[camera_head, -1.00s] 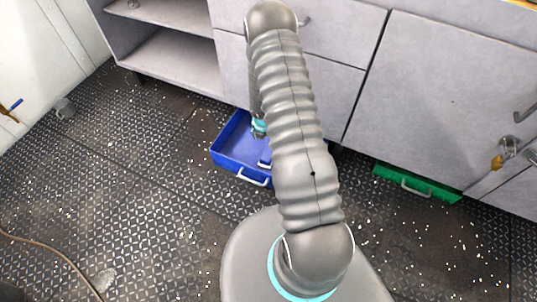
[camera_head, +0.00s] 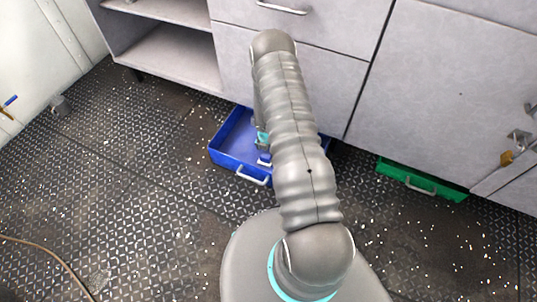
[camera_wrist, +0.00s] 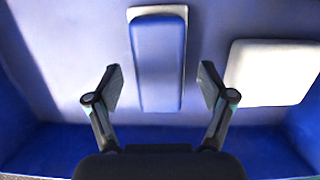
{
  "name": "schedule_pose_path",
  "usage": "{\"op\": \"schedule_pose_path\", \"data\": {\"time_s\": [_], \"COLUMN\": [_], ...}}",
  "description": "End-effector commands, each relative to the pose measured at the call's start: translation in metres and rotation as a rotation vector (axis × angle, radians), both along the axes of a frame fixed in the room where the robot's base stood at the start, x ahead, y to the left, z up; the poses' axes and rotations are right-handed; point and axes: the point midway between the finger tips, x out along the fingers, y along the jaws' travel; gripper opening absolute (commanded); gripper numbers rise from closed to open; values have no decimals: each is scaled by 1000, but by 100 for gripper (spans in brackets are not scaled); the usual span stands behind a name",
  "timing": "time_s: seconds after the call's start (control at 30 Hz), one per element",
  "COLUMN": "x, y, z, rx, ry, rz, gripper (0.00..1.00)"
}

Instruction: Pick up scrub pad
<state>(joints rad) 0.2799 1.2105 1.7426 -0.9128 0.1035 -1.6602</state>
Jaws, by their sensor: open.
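A long blue pad with a white edge (camera_wrist: 158,62), which looks like the scrub pad, lies in the blue drawer (camera_head: 228,162). In the wrist view it lies between my open fingers and beyond them, with a gap on each side. In the head view it shows as a small blue and white piece (camera_head: 264,159) beside my arm. My gripper (camera_wrist: 161,84) is open and empty, above the drawer's floor.
A white block (camera_wrist: 272,73) lies in the drawer, right of the blue pad. The drawer's walls stand close around. Grey cabinets (camera_head: 455,85) rise behind, with a green drawer (camera_head: 420,180) low at the right. The deck at left (camera_head: 130,170) is mostly clear.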

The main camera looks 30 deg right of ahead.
Motion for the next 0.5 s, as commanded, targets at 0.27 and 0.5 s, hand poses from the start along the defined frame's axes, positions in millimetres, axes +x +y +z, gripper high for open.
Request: {"op": "schedule_pose_path", "data": {"time_s": [0.27,0.5], "x": [2,2], "y": [-1,-1], "z": [-14,-14], "rx": [0,0], "ry": [-1,-1], "rz": [0,0], "gripper": [81,39]}}
